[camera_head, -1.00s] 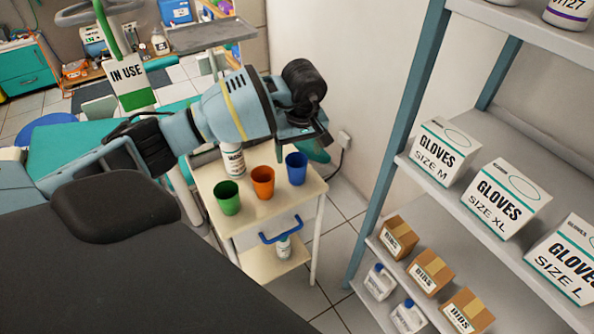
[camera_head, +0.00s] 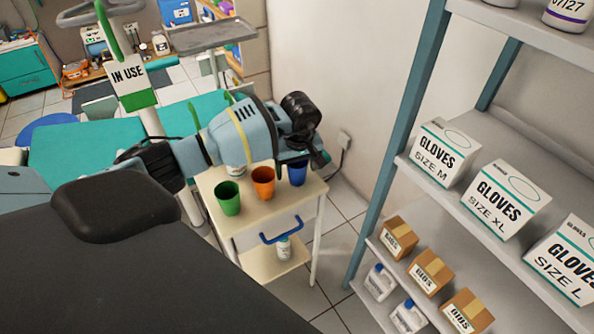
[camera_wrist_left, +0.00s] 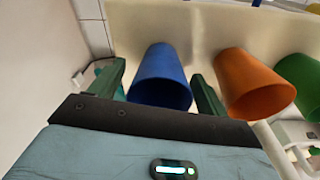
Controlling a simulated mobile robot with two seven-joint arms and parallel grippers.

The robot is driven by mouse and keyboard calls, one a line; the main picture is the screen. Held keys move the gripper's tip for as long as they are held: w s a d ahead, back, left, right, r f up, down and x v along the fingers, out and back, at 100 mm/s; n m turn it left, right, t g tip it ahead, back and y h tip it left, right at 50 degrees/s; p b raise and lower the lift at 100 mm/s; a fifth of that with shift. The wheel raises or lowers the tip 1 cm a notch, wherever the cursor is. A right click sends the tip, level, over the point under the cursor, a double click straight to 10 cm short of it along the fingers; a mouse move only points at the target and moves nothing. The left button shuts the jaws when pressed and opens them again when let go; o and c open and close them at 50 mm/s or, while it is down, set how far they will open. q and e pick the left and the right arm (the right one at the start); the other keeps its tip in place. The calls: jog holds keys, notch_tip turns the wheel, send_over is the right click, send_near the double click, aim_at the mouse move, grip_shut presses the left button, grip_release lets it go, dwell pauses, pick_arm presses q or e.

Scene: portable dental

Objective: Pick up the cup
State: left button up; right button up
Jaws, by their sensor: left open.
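A blue cup (camera_head: 297,175), an orange cup (camera_head: 262,184) and a green cup (camera_head: 228,199) stand in a row on the small cream cart (camera_head: 250,218). My left gripper (camera_head: 306,158) is over the blue cup and partly hides it in the head view. In the left wrist view the blue cup (camera_wrist_left: 160,78) sits between the two spread green fingers of my left gripper (camera_wrist_left: 158,92). The orange cup (camera_wrist_left: 252,82) is just outside the right finger there. The gripper is open and holds nothing. My right gripper is not in view.
A white bottle (camera_head: 236,170) stands behind the cups, mostly hidden by my arm. A shelf with glove boxes (camera_head: 506,199) and small bib boxes (camera_head: 431,272) stands to the right. A wall is behind the cart.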

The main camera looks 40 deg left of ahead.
pick_arm(q)
jog(key=shift+c, duration=0.5)
jog(key=c, duration=0.9)
notch_tip(320, 180, up, 10)
jog(key=s+d+r+m+p, duration=0.3)
jog(key=s+d+r+m, duration=0.2)
jog(key=s+d, duration=0.2)
jog(key=s+d+r+m+h+p, duration=0.1)
jog(key=s+d+r+m+p, duration=0.3)
jog(key=s, duration=0.8)
jog(key=d+r+m, duration=0.1)
jog(key=d+m, duration=0.1)
jog(key=d, duration=0.1)
jog(key=shift+t, duration=0.3)
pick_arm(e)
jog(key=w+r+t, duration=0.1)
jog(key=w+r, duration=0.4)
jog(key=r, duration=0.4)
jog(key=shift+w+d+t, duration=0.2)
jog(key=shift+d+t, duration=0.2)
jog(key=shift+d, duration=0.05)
